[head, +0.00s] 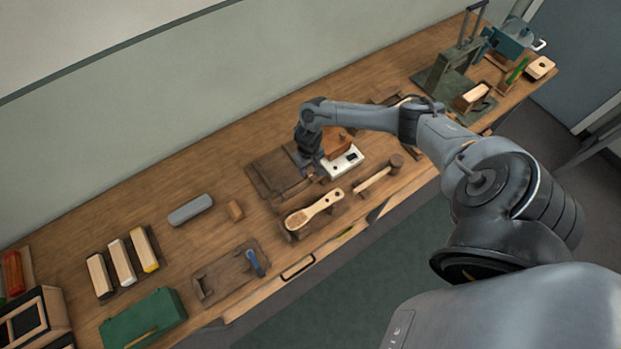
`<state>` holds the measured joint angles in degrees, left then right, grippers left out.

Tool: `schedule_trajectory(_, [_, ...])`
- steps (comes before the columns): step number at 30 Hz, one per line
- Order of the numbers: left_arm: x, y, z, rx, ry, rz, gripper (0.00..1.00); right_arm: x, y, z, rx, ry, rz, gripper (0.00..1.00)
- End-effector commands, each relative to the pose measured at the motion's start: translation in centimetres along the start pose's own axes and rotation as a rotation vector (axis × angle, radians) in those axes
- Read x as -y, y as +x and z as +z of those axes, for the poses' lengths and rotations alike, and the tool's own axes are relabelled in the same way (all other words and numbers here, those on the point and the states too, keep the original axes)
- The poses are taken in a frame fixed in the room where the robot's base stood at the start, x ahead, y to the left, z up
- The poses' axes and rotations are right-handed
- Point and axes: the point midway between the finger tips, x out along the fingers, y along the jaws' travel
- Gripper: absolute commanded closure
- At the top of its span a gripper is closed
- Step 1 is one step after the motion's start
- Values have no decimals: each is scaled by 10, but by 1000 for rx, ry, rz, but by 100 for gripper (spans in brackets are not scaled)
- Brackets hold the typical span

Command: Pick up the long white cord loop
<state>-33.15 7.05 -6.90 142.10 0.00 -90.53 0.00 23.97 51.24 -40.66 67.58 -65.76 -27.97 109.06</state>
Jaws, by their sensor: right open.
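I cannot make out a long white cord loop anywhere on the workbench (220,155); it may be too small or hidden by my arm. My right arm reaches across the bench from the right. My right gripper (309,170) points down over the middle of the bench, at the right edge of a dark brown mat (268,172) and beside a white box (343,163) with dark spots. It is open, and its fingertips are small and dark here. I see nothing clearly held between them. My left gripper is not in view.
A wooden brush (316,210) and a mallet (380,174) lie near the front edge. A grey block (190,210), several brush blocks (122,262) and a green box (143,320) are at left. A dark green press (452,75) stands at far right. The back strip is clear.

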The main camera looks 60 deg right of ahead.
Motion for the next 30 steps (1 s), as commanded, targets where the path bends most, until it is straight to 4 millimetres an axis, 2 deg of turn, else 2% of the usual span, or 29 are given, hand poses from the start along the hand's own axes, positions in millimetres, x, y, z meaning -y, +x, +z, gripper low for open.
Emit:
schedule_trajectory(5, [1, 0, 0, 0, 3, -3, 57, -2, 9, 1, 1, 2, 1, 51])
schedule_trajectory(15, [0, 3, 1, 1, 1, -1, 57, -6, 49, 3, 0, 1, 0, 51])
schedule_trajectory(25, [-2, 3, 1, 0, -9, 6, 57, -7, 54, 3, 0, 0, 1, 51])
schedule_trajectory(30, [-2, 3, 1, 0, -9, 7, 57, -7, 54, 3, 0, 0, 1, 76])
